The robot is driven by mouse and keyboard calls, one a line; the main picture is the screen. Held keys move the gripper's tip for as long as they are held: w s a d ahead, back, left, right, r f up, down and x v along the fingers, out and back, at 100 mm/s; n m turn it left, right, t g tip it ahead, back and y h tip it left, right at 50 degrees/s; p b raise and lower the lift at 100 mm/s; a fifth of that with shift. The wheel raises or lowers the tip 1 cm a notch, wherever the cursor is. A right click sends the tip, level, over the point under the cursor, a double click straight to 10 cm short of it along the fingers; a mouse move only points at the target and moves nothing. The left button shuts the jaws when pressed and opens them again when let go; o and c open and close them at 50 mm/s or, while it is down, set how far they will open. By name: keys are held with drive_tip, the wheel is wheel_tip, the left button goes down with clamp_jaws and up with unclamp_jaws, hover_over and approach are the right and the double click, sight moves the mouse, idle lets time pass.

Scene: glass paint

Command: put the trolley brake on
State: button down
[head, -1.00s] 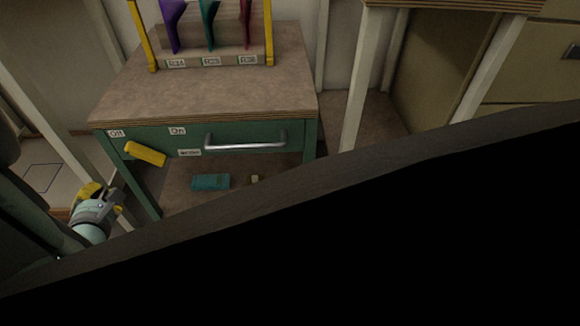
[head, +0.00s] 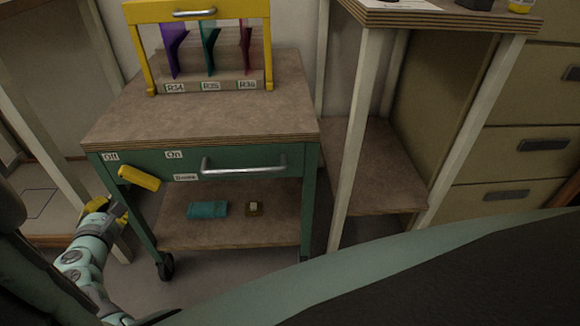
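The trolley (head: 215,138) has a green frame, a brown top and dark castors. Its front panel carries an "Off" label (head: 110,156) on the left and an "On" label (head: 174,155) to its right. A third label (head: 186,177), which seems to read "Brake", sits lower right. The yellow brake lever (head: 138,178) lies below the labels, its left end under "Off", sloping down to the right. My gripper (head: 120,209), with yellow fingers, is below and left of the lever, apart from it. Its finger opening is too small and turned to read.
A silver handle (head: 244,169) crosses the panel right of the lever. A yellow frame (head: 137,52) with coloured sheets stands on top. A teal item (head: 208,210) and a small box (head: 254,209) lie on the lower shelf. A bench (head: 376,188) stands close on the right.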

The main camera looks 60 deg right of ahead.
sight(123, 177)
drive_tip(key=x, duration=0.2)
drive_tip(key=b+x, duration=0.1)
drive_tip(key=x, duration=0.2)
drive_tip(key=shift+w+d+r, duration=0.15)
drive_tip(key=shift+d, duration=0.3)
drive_tip(key=shift+s+d+r+p, duration=0.3)
drive_tip(key=shift+s+r+p, duration=0.15)
drive_tip(key=shift+r, duration=0.25)
drive_tip(key=shift+s+d+r+p, duration=0.35)
drive_tip(key=shift+s+r, duration=0.2)
drive_tip(key=shift+r, duration=0.1)
